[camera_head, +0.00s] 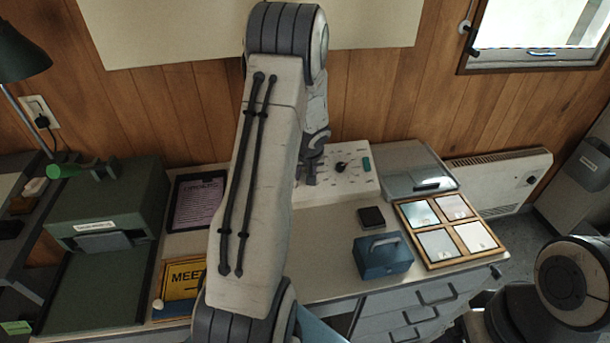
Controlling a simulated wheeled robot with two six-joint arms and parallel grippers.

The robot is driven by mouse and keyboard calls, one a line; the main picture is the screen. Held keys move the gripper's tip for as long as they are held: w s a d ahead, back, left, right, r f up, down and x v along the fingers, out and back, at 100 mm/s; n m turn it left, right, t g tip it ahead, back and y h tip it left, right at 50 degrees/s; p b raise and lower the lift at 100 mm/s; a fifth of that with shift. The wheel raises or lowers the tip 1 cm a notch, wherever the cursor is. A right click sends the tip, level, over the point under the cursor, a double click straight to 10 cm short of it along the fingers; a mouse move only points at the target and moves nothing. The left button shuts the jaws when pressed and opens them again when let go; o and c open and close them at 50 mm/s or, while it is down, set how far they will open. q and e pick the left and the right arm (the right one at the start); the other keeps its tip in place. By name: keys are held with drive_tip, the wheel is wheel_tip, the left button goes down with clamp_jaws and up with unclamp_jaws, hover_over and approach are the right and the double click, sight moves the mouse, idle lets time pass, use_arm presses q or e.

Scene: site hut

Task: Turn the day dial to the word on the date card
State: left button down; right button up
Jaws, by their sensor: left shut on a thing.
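A white panel (352,186) with printed marks around its knobs stands at the back of the bench. A black knob (341,167) and a green part (366,165) show on it. My left gripper (312,172) is at the panel's left part, pointing down and shut on what appears to be the day dial there. The fingers and arm hide most of that dial, and its words are too small to read. I cannot tell which card is the date card; a dark-framed printed sheet (198,204) lies left of my arm. My right gripper is out of view.
A blue box with a handle (383,258), a small black block (371,217), a wooden tray of cards (463,259) and a grey case (412,183) stand on the right. A green machine (105,210) and a yellow sign (184,279) are on the left.

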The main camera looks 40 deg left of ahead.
use_arm(q)
drive_tip(key=m+b, duration=0.2)
drive_tip(key=m, duration=0.3)
drive_tip(key=shift+f, duration=0.1)
drive_tip(key=shift+w+d+m+y+b, duration=0.1)
drive_tip(key=shift+m+y+b, duration=0.5)
drive_tip(key=shift+m, duration=1)
drive_tip(key=c, duration=0.5)
unclamp_jaws()
drive_tip(key=shift+r, duration=0.2)
drive_tip(key=p+v, duration=0.1)
drive_tip(key=v, duration=0.9)
drive_tip(key=shift+w+r, duration=0.1)
drive_tip(key=shift+r, duration=0.15)
